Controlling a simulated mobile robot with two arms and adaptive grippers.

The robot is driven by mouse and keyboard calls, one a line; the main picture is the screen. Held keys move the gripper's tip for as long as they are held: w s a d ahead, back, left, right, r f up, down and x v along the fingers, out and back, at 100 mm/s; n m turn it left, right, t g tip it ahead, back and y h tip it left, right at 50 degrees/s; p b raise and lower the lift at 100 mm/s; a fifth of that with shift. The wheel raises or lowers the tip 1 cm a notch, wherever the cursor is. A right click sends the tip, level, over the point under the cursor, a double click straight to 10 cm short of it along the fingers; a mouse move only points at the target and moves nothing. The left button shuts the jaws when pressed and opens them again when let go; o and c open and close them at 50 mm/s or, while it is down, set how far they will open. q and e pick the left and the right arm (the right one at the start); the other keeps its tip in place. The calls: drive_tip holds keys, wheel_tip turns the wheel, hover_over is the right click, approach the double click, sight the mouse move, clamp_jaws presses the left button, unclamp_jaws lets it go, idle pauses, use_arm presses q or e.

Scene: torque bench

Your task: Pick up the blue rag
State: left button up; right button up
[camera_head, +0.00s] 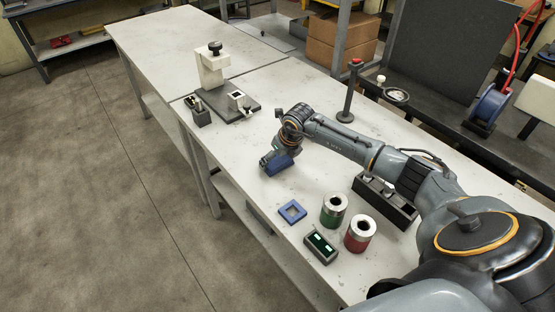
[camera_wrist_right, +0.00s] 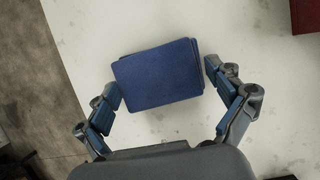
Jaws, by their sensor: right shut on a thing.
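The blue rag (camera_wrist_right: 158,75) is a folded dark-blue rectangle, seen from above in the right wrist view. It lies between the two fingers of my right gripper (camera_wrist_right: 162,80), which is shut on it. In the head view the rag (camera_head: 281,163) shows at the end of my right arm, near the left edge of the white bench (camera_head: 240,165). My right gripper (camera_head: 270,160) points down there and partly hides it. I cannot tell whether the rag touches the bench top or is slightly above it. My left gripper is not in view.
A black rack (camera_head: 385,203) is beside my arm. A grey-based fixture (camera_head: 235,108) stands farther back. Bench between is clear.

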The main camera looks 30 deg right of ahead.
drive_tip(key=shift+r+b, duration=0.55)
drive_tip(key=shift+r, duration=0.05)
drive_tip(key=shift+w+d+r+b, duration=0.1)
drive_tip(key=shift+r+b, duration=0.45)
drive_tip(key=shift+r, duration=0.25)
drive_tip(key=s+a+r+b, duration=0.3)
drive_tip(key=s+a+r, duration=0.6)
drive_tip(key=s+r, duration=0.1)
drive_tip(key=shift+s+a+b, duration=0.25)
drive_tip(key=shift+s+b, duration=0.05)
drive_tip(key=shift+b, duration=0.1)
